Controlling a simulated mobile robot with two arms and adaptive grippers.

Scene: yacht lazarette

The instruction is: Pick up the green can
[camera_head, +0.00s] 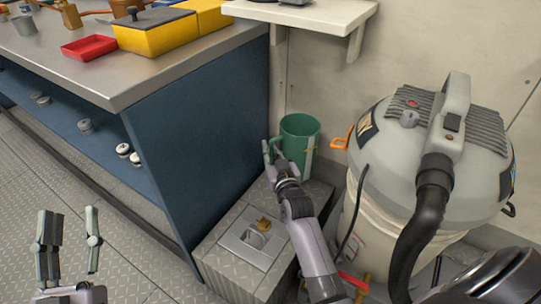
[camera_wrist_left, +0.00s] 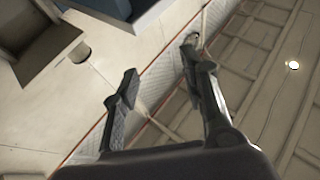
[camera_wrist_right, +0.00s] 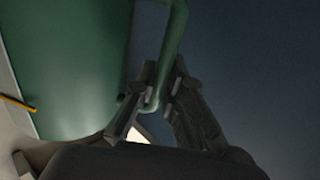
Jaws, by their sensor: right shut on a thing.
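The green can (camera_head: 299,137) stands upright in the corner on a grey box beside the blue bench side, below a small wall shelf. It looks like a mug with a side handle. My right gripper (camera_head: 275,158) is at its left side, shut on the can's handle. In the right wrist view the can's body (camera_wrist_right: 70,60) fills the left, and the right gripper's fingers (camera_wrist_right: 155,100) close around the lower part of the green handle. My left gripper (camera_head: 68,240) is open and empty over the floor at the lower left; it also shows in the left wrist view (camera_wrist_left: 160,70).
A large grey vacuum (camera_head: 435,150) stands close on the right, with a black hose (camera_head: 430,200). An orange clip (camera_head: 341,143) is just right of the can. The workbench (camera_head: 110,85) holds a red tray (camera_head: 89,47) and yellow bins (camera_head: 155,32). A wall shelf (camera_head: 305,14) overhangs behind.

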